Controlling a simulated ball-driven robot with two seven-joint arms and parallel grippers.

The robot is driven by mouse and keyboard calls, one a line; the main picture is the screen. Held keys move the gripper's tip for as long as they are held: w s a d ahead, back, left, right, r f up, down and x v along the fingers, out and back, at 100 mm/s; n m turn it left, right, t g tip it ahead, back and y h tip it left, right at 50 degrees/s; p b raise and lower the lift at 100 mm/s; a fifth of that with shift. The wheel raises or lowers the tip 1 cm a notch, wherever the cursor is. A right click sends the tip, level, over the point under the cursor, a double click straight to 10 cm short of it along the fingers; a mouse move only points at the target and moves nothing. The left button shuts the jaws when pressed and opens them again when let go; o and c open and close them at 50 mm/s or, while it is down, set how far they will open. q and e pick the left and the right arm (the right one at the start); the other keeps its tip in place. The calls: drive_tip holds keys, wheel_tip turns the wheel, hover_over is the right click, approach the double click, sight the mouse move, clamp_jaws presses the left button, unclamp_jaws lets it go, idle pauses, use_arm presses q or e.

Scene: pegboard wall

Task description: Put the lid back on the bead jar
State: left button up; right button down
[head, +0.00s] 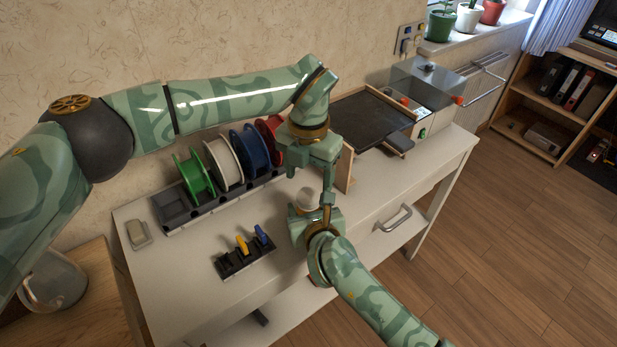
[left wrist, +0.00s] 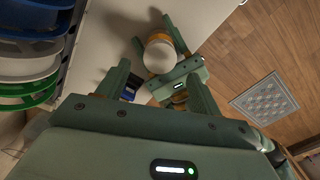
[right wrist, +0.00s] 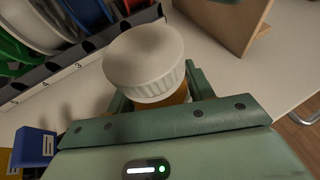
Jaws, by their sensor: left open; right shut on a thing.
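The bead jar shows as an amber body (right wrist: 178,96) in the right wrist view, mostly hidden under the white ribbed lid (right wrist: 143,60). The lid sits over the jar's mouth; I cannot tell whether it is fully seated. It also shows in the left wrist view (left wrist: 159,54) and the head view (head: 306,198). My right gripper (head: 312,222) is shut on the jar's body and holds it over the table's front part. My left gripper (head: 310,184) is above the lid, pointing down, open, with its fingers apart and nothing gripped.
A spool rack (head: 225,196) with green, white, blue and red spools stands behind on the white table (head: 180,290). A small black holder (head: 246,262) with yellow and blue items lies front left. A dark tray (head: 372,122) and a clear-sided box (head: 425,90) are at the right. A wooden panel (head: 345,168) stands close behind the grippers.

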use_arm(q)
drive_tip(key=shift+c, duration=1.3)
drive_tip(key=shift+d, duration=0.2)
drive_tip(key=shift+c, duration=0.2)
drive_tip(key=d+r+n+h, duration=0.4)
drive_tip(key=d+r+h, duration=0.15)
drive_tip(key=d, duration=0.25)
drive_tip(key=d+r+n+h, duration=0.4)
drive_tip(key=d+h, duration=0.2)
drive_tip(key=d, duration=0.2)
drive_tip(key=w+r+n+t+h, duration=0.4)
drive_tip(key=w+r+n+t, duration=0.6)
drive_tip(key=n, duration=0.8)
drive_tip(key=w+a+f+n+t+y, duration=0.1)
drive_tip(key=w+a+f+n+y, duration=0.3)
drive_tip(key=n, duration=0.6)
drive_tip(key=w+a+f+n+t+y, duration=0.1)
drive_tip(key=w+a+f+n+y, duration=0.1)
drive_tip(key=a+n+y, duration=0.55)
drive_tip(key=s+a+f+n+g+y, duration=0.1)
drive_tip(key=s+f+n+g, duration=0.2)
drive_tip(key=s+g, duration=0.1)
drive_tip(key=s+a+f+n+g+y, duration=0.1)
drive_tip(key=s+a+f+n+g, duration=0.1)
drive_tip(key=s, duration=0.4)
drive_tip(key=s+a+f+n+g+y, duration=0.2)
drive_tip(key=s+f+n+g, duration=0.3)
drive_tip(key=s+g, duration=0.1)
drive_tip(key=shift+f+n, duration=0.1)
drive_tip(key=shift+n, duration=0.15)
